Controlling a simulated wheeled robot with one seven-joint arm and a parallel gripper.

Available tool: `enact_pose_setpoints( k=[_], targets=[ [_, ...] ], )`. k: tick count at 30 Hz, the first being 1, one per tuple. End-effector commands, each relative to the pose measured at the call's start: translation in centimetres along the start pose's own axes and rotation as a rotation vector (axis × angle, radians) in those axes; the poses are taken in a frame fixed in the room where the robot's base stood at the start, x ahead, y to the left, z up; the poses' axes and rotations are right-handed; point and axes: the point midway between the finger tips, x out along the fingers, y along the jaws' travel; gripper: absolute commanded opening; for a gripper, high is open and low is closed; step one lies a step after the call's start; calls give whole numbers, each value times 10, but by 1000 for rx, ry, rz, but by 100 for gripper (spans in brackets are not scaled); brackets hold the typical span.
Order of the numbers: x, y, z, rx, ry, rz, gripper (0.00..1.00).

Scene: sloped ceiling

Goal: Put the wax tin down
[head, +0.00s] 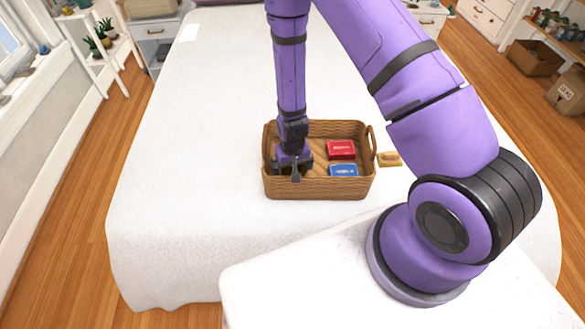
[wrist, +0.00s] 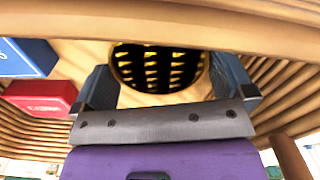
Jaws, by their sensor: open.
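A round dark tin with rows of yellow marks (wrist: 158,68), apparently the wax tin, lies on the tan floor of the wicker basket (head: 318,187) in the wrist view. My gripper (head: 293,172) points down inside the left part of the basket in the head view. In the wrist view its two dark fingers stand apart, one on each side of the tin. Whether they touch it I cannot tell. In the head view the tin is hidden by my gripper.
A red box (head: 341,149) and a blue box (head: 343,170) lie in the right part of the basket. A small tan object (head: 389,158) lies just outside its right handle. The basket stands on a white bed (head: 190,200) with wide clear room around it.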

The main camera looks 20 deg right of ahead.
Motion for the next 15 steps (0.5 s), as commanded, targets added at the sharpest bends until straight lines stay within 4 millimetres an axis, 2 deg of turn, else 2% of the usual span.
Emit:
enact_pose_setpoints(
  k=[15],
  targets=[
    [-81, 0, 0, 0, 3, -1, 100]
  ],
)
